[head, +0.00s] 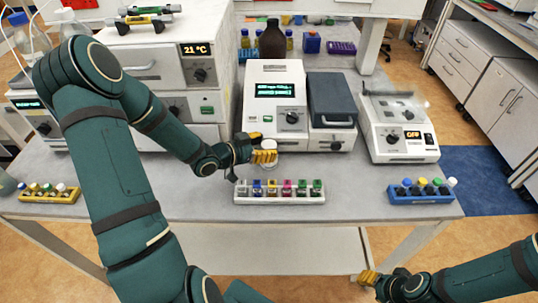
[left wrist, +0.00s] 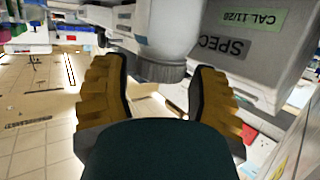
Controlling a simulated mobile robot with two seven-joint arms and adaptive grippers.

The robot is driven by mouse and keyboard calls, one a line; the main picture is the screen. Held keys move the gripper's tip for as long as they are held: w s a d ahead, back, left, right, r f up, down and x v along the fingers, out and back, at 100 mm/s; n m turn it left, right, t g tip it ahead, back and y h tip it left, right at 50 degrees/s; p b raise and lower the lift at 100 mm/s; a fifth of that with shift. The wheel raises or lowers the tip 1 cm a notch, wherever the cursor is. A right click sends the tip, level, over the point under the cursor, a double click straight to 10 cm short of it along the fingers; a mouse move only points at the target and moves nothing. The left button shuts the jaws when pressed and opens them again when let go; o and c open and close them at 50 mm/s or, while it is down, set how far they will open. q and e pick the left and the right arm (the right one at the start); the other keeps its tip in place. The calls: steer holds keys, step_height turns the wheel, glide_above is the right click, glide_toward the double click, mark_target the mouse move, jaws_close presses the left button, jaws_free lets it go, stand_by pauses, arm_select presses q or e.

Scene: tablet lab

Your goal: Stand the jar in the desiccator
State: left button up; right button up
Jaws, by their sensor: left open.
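A small jar with a white top (head: 269,146) stands on the bench in front of the spectrometer-like instrument, partly hidden by my left gripper. My left gripper (head: 262,150) is open at the jar. In the left wrist view a pale cylinder with a dark ridged end (left wrist: 160,68), apparently the jar, shows just beyond and between the spread yellow fingers (left wrist: 163,105). I cannot tell whether they touch it. My right gripper (head: 369,277) is low at the right, away from the bench top; its opening is unclear. I cannot make out a desiccator for certain.
A white rack of coloured vials (head: 280,198) stands close in front of my left gripper. The instrument (head: 272,75) is just behind. A blue rack (head: 420,199) and a yellow rack (head: 48,198) stand near the front edge. Bench space right of the vial rack is clear.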

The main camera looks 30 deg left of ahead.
arm_select(q)
steer(key=shift+w+d+f, duration=0.1)
steer(key=shift+w+d, duration=0.05)
steer(key=shift+w, duration=0.2)
steer(key=shift+o, duration=0.3)
steer(key=shift+s, duration=0.1)
steer(key=c, duration=1)
